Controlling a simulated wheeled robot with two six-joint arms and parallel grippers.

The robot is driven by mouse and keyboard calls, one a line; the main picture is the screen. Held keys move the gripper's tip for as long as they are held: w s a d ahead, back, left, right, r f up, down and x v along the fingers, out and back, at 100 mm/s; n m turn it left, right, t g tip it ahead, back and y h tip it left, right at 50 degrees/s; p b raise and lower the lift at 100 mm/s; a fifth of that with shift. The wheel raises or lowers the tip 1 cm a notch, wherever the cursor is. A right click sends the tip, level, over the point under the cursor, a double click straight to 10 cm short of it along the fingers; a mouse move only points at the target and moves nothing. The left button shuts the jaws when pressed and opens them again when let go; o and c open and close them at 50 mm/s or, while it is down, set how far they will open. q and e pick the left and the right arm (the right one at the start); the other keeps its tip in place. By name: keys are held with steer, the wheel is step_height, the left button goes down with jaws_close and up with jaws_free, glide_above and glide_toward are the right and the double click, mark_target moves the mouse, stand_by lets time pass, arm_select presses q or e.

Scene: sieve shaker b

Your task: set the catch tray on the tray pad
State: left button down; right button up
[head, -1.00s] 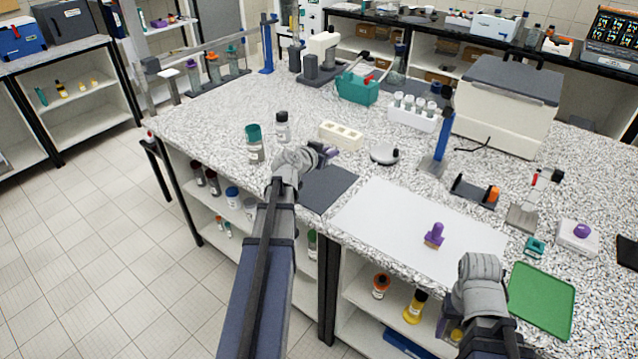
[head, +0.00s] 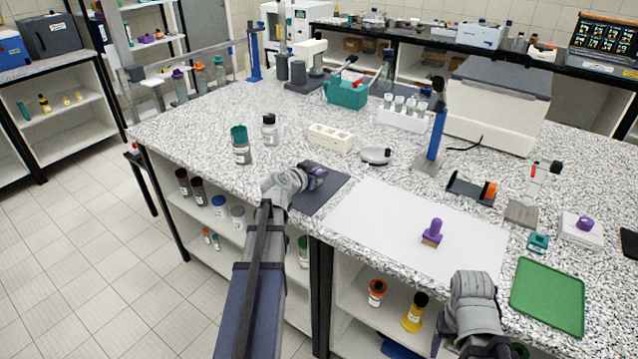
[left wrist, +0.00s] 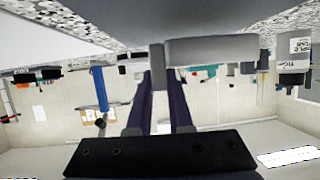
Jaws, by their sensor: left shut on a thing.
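My left gripper (head: 316,172) is low over a flat dark grey pad (head: 322,197), which looks like the tray pad, near the bench's front edge. In the left wrist view the fingers (left wrist: 160,75) are close together on a narrow grey piece (left wrist: 157,66), taken as part of the catch tray. The rest of that tray cannot be made out, and I cannot tell whether it touches the pad. My right arm's wrist is by the front edge, lower right; its fingertips are hidden. A green rimmed tray (head: 548,295) lies flat at the right.
A cream block with holes (head: 331,138) and a round white device (head: 376,155) stand behind the pad. Two bottles (head: 241,146) stand to the left. A white sheet (head: 385,215) with a purple-handled stamp (head: 432,232) lies to the right. A blue post (head: 436,138) rises farther back.

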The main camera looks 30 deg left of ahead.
arm_select(q)
steer(key=shift+f+b, duration=0.45)
steer(key=shift+f, duration=0.5)
arm_select(e)
steer(key=shift+f, duration=0.95)
arm_select(q)
steer(key=shift+f, duration=0.2)
steer(key=c, duration=0.8)
jaws_free()
steer(key=shift+r, duration=0.1)
arm_select(e)
steer(key=shift+f, duration=0.1)
arm_select(q)
steer(key=shift+s+r, duration=0.25)
steer(key=p+v, duration=0.4)
steer(key=v, duration=0.7)
steer(key=shift+s+r+p, duration=0.1)
steer(key=shift+s+p, duration=0.15)
steer(key=shift+p, duration=0.05)
arm_select(e)
step_height(320, 180, up, 5)
steer(key=shift+f, duration=0.1)
